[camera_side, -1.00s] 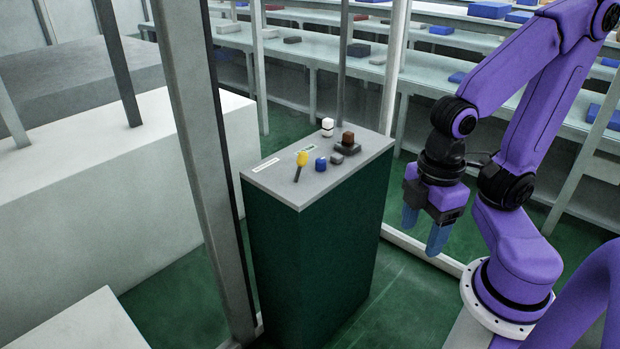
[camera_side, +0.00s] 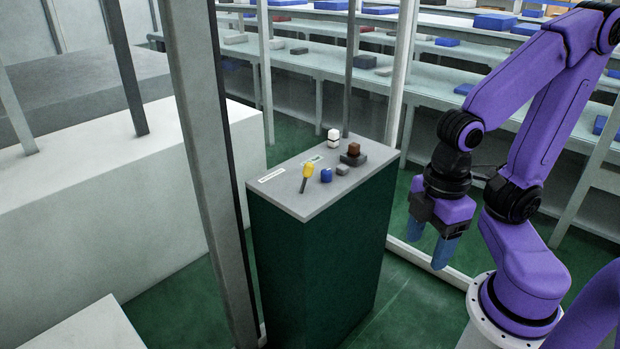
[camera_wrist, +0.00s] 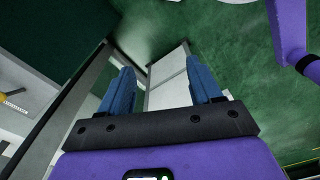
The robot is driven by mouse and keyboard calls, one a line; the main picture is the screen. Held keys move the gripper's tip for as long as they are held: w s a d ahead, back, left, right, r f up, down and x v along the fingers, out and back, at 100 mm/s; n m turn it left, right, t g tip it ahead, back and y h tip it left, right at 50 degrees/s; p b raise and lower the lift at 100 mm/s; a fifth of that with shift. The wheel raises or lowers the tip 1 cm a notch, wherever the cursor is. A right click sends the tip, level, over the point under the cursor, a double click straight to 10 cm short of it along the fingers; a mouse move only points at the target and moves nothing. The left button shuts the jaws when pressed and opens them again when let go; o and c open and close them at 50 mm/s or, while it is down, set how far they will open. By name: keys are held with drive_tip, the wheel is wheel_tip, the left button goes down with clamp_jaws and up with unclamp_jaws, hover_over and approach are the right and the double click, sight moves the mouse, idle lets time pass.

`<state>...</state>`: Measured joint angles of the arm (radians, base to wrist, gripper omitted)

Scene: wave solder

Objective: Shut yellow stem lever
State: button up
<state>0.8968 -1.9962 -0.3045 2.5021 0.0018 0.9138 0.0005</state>
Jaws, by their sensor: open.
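The yellow stem lever (camera_side: 308,171) stands on top of a dark green pedestal (camera_side: 310,270) with a light grey top, in the side view. It has a yellow knob on a thin dark stem that looks tilted. My gripper (camera_side: 428,243) hangs well to the right of the pedestal, lower than its top, with its blue fingers pointing down. It is open and touches nothing. In the wrist view, my gripper (camera_wrist: 161,85) shows two blue fingers apart with nothing between them.
Beside the lever on the pedestal stand a blue knob (camera_side: 326,175), a small grey block (camera_side: 343,170), a brown block on a dark base (camera_side: 353,159) and a white knob (camera_side: 334,138). A grey post (camera_side: 208,170) rises left of the pedestal, and a white post (camera_side: 402,75) behind it.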

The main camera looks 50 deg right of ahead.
drive_tip(key=shift+w, duration=0.1)
drive_tip(key=shift+c, duration=0.7)
drive_tip(key=w+a+r+m, duration=0.2)
drive_tip(key=w+m, duration=0.2)
drive_tip(key=w, duration=0.2)
drive_tip(key=w+a+r+m, duration=0.1)
drive_tip(key=w+r+m, duration=0.1)
drive_tip(key=w+m, duration=0.4)
drive_tip(key=r+m+t, duration=0.1)
drive_tip(key=m, duration=1.7)
hover_over(308, 173)
drive_tip(key=d, duration=0.2)
drive_tip(key=f, duration=1.1)
drive_tip(key=w+f, duration=0.1)
drive_tip(key=f, duration=0.5)
drive_tip(key=shift+a, duration=0.4)
clamp_jaws()
